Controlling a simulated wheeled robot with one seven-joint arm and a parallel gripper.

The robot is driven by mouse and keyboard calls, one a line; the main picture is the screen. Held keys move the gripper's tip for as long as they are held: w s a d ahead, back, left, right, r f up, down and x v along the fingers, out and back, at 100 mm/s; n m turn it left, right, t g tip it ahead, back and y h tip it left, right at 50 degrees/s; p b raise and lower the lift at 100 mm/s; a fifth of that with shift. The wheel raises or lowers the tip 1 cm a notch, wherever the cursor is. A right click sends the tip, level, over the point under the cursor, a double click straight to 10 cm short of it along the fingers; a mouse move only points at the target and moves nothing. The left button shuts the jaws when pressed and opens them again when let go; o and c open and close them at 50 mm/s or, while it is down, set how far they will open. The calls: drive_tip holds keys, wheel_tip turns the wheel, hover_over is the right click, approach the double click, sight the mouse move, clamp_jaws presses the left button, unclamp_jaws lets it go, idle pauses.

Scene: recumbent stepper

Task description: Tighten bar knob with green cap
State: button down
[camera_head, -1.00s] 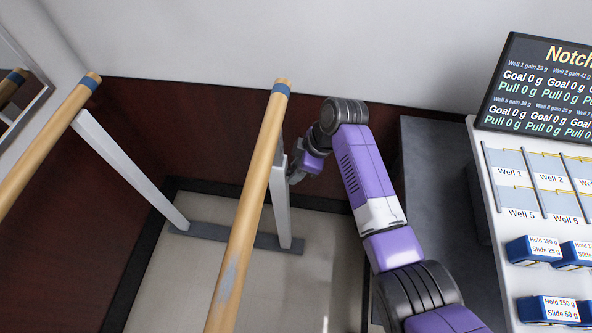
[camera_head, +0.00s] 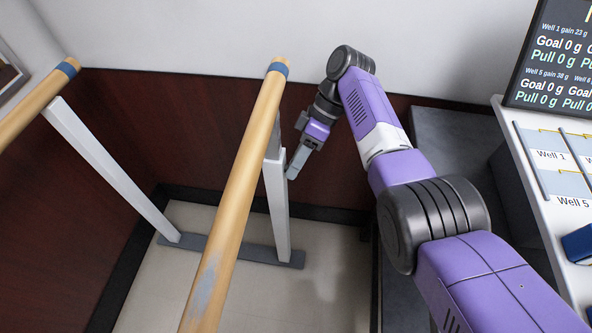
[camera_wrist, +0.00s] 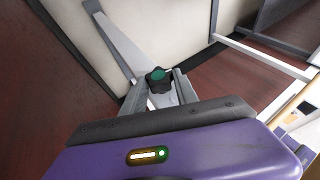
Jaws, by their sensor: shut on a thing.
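The bar knob is dark with a green cap (camera_wrist: 158,75) and sits between my fingertips in the wrist view. My gripper (camera_wrist: 159,88) is shut on it, with one grey finger on each side. In the head view my gripper (camera_head: 293,171) points down beside the right side of the upright metal post (camera_head: 277,205). That post stands under the near wooden bar (camera_head: 236,190), which has a blue band near its end. The knob cannot be made out in the head view.
A second wooden bar (camera_head: 35,101) on a slanted post (camera_head: 110,170) stands at the left. A dark red wall panel (camera_head: 130,120) lies behind. A white panel with labelled wells (camera_head: 550,165) and a dark screen (camera_head: 560,60) are at the right. Bare floor (camera_head: 325,270) lies below the gripper.

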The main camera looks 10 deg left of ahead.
drive_tip(key=shift+w+f+g+b, duration=0.35)
drive_tip(key=shift+f+g+b, duration=0.25)
drive_tip(key=shift+b, duration=3.45)
drive_tip(key=b, duration=0.3)
drive_tip(key=shift+d+r+m+g, duration=0.1)
drive_tip(key=shift+r+m+g, duration=0.1)
drive_tip(key=shift+m+g, duration=0.1)
drive_tip(key=shift+s+r+b, duration=0.15)
drive_tip(key=shift+r+b, duration=0.05)
drive_tip(key=shift+b, duration=0.45)
drive_tip(key=c, duration=0.9)
unclamp_jaws()
drive_tip(key=shift+c, duration=0.2)
drive_tip(key=shift+r, duration=0.1)
drive_tip(key=shift+r+p, duration=0.85)
wheel_tip(320, 180, up, 18)
drive_tip(key=p, duration=1.8)
drive_tip(key=shift+r, duration=0.15)
